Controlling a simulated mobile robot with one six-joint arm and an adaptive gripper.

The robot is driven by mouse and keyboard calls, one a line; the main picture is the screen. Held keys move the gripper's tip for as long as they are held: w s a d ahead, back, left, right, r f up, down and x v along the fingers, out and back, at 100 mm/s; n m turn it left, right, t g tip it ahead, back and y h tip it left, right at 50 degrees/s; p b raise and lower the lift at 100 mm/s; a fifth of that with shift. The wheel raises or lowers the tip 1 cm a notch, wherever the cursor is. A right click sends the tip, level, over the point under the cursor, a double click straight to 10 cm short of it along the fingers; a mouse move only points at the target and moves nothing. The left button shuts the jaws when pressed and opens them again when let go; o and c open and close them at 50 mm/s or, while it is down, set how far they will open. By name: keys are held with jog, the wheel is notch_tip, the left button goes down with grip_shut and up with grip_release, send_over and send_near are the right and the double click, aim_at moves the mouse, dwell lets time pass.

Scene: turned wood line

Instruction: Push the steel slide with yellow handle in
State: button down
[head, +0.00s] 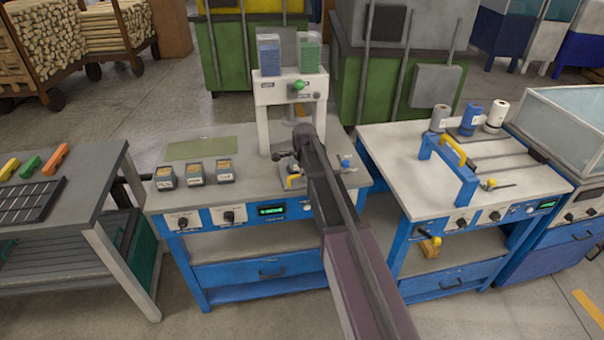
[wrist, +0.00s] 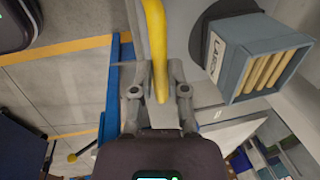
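The yellow handle (wrist: 155,40) runs down between the two fingers of my gripper (wrist: 159,78) in the wrist view. The fingers are drawn in close on both sides of it, and I see no clear gap at their tips. Grey steel (wrist: 178,30) lies beside the handle, probably part of the slide. In the head view my gripper (head: 297,160) is low over the middle bench, in front of the white press frame.
The white press frame (head: 264,125) with a green knob stands behind. Several small grey boxes (head: 196,173) stand to the left on the bench. A blue-grey bin (wrist: 262,60) is close right of my gripper. The right bench (head: 395,160) holds a blue bracket with another yellow handle.

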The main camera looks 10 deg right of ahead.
jog(key=w, duration=1.6)
jog(key=c, duration=0.7)
grip_release()
jog(key=shift+w, duration=0.1)
jog(key=shift+o, duration=0.2)
